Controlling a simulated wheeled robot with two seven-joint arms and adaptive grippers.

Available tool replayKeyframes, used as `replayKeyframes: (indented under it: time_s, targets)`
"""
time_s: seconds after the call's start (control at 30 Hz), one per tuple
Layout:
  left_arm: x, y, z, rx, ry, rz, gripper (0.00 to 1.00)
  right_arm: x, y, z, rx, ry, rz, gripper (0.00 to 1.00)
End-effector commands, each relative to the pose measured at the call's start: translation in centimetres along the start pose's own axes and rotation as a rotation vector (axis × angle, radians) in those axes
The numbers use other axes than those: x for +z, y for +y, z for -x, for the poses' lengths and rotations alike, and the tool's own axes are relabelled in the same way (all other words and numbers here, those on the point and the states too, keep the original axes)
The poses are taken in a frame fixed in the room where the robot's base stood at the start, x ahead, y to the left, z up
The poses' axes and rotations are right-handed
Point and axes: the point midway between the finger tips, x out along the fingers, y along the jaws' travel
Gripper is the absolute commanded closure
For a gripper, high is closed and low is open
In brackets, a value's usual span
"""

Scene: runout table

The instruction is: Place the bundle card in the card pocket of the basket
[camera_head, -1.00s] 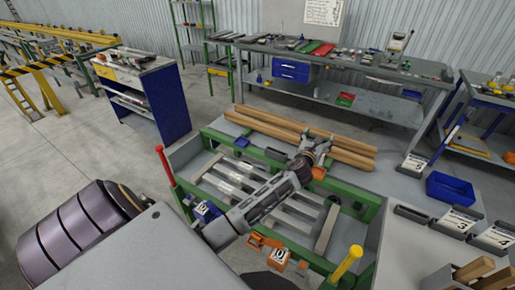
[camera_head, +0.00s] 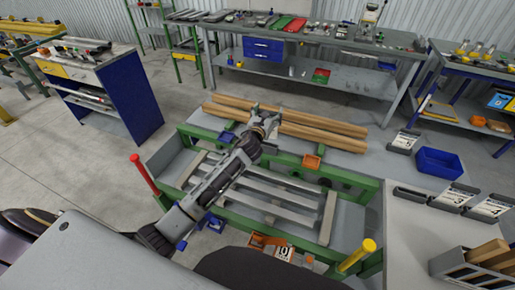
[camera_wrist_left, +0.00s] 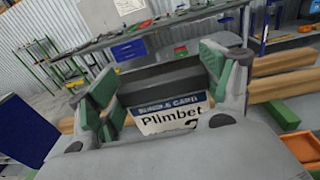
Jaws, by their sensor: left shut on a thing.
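My left gripper (camera_head: 268,110) reaches over the green-framed table, its fingers in front of the wooden beams. A blue bin (camera_head: 438,163) on the right may be the basket, but I cannot tell. My right gripper is not in view.
The green frame (camera_head: 345,191) has grey bars, a red post (camera_head: 144,173) and a yellow post (camera_head: 357,254). Wooden beams (camera_head: 318,129) lie behind it. An orange bracket (camera_head: 312,161) sits on its far rail. Several numbered card holders (camera_head: 453,197) stand on the right.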

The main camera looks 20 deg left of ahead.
Motion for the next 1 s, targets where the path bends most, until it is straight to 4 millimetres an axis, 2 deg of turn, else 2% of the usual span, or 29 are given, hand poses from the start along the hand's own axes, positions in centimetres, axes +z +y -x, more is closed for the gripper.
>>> replayKeyframes:
  time_s: [0.6,1.0]
  targets:
    - [1.2,-1.5,0.0,-0.063,-0.002,-0.004,0.45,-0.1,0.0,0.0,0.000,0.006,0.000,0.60]
    - [1.2,-1.6,0.0,-0.067,-0.001,-0.003,0.45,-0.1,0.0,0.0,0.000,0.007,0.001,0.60]
